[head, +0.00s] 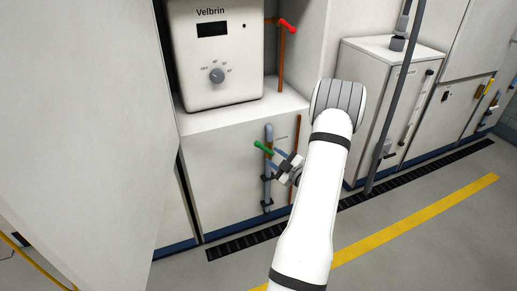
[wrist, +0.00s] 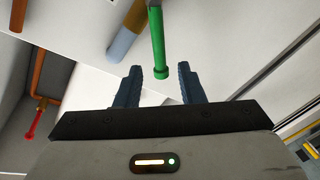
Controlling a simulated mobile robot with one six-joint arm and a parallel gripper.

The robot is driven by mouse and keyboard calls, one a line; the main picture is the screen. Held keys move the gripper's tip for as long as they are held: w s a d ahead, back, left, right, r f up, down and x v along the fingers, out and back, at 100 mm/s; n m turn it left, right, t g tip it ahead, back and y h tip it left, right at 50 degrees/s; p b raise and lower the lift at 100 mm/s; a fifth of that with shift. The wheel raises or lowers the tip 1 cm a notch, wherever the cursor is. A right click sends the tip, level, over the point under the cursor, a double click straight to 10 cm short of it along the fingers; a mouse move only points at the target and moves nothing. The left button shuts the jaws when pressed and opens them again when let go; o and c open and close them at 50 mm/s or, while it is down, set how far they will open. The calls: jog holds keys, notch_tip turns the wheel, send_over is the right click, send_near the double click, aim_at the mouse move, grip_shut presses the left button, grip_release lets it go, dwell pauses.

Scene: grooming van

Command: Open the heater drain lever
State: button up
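A green lever (head: 263,148) sticks out from a blue-grey pipe (head: 267,188) on the front of the white cabinet below the heater (head: 215,90) marked "Velbrin". A small label beside this pipe is too small to read. My gripper (head: 277,161) is close in front of the lever. In the wrist view, my gripper (wrist: 160,74) is open, and the free end of the green lever (wrist: 158,42) is near the gap between its fingertips. Gaps show on both sides, and no contact is visible. A red lever (head: 287,25) sits on a copper pipe beside the heater.
A copper pipe (head: 296,140) runs down the cabinet front to the right of the blue-grey pipe. A large pale panel (head: 80,130) stands at the left. A grey pole (head: 396,100) rises beside another white cabinet (head: 375,80) at the right. The floor by the yellow stripe (head: 430,218) is clear.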

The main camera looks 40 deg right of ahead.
aim_at(264, 149)
jog(key=w+b, duration=0.1)
jog(key=w, duration=0.6)
jog(key=shift+w+f, duration=0.15)
jog(key=shift+w, duration=0.1)
jog(key=shift+c, duration=0.3)
grip_shut()
